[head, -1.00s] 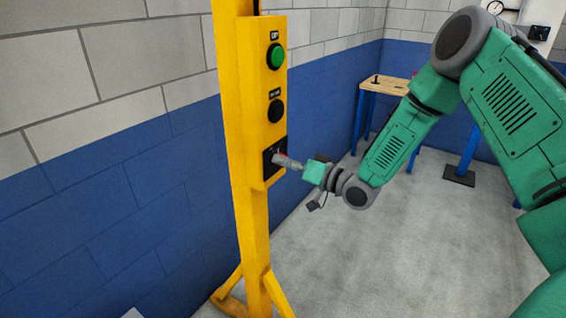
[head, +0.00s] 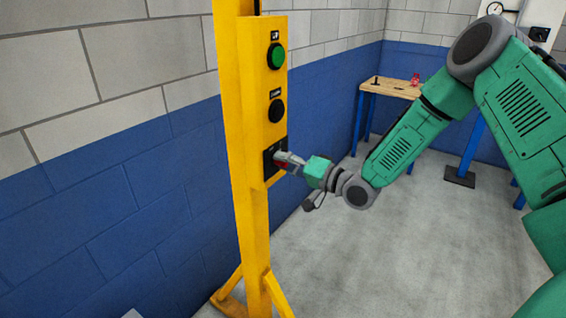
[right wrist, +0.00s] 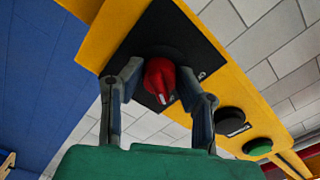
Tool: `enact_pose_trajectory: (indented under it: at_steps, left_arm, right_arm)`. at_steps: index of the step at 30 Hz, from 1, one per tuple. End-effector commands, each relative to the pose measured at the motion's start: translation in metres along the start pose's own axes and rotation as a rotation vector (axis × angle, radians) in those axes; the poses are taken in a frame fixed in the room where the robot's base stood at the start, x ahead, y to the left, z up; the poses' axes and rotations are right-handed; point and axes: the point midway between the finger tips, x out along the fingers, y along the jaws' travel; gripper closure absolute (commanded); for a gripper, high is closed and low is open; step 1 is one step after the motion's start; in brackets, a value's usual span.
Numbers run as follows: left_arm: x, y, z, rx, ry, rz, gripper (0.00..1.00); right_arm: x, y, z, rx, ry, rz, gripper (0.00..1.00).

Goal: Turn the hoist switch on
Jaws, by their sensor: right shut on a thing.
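The hoist switch is a red rotary knob (right wrist: 159,80) with a white mark, set on a black square plate (right wrist: 172,38) low on the yellow control panel (head: 275,95). In the right wrist view its white mark points toward my gripper's palm. My right gripper (head: 280,159) reaches the plate from the right in the head view. Its two fingers lie on either side of the knob and are shut on it. In the head view the fingers hide most of the knob. My left gripper is in neither view.
A green button (head: 276,56) and a black button (head: 275,110) sit above the switch on the panel. The yellow post (head: 250,240) stands before a blue and grey block wall. A wooden-topped table (head: 395,88) stands behind my right arm.

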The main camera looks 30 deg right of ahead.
Motion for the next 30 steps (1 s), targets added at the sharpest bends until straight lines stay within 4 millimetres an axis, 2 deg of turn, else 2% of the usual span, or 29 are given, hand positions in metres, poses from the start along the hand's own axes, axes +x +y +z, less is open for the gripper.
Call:
enact_pose_trajectory:
  at_steps: [6, 7, 8, 9, 20, 23, 30]
  left_arm:
    - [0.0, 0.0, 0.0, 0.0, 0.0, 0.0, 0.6]
    - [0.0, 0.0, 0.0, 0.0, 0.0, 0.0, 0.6]
    - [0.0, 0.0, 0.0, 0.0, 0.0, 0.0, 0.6]
    - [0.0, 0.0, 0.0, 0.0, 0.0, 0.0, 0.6]
    - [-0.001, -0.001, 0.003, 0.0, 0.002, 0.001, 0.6]
    - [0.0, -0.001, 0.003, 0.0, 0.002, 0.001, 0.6]
    - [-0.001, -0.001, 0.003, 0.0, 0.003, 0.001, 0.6]
  right_arm:
    - [-0.002, 0.004, -0.001, 0.002, 0.003, 0.008, 1.0]
    - [-0.002, 0.004, -0.001, 0.002, 0.003, 0.008, 0.64]
    - [-0.002, 0.004, -0.001, 0.002, 0.003, 0.008, 0.53]
    - [-0.001, 0.003, -0.001, 0.002, 0.003, 0.007, 0.51]
    - [-0.005, 0.0, 0.0, -0.001, 0.002, 0.002, 0.51]
    - [-0.016, 0.0, -0.001, -0.001, 0.004, 0.004, 0.51]
    - [-0.067, 0.002, -0.002, 0.002, 0.006, 0.003, 0.51]
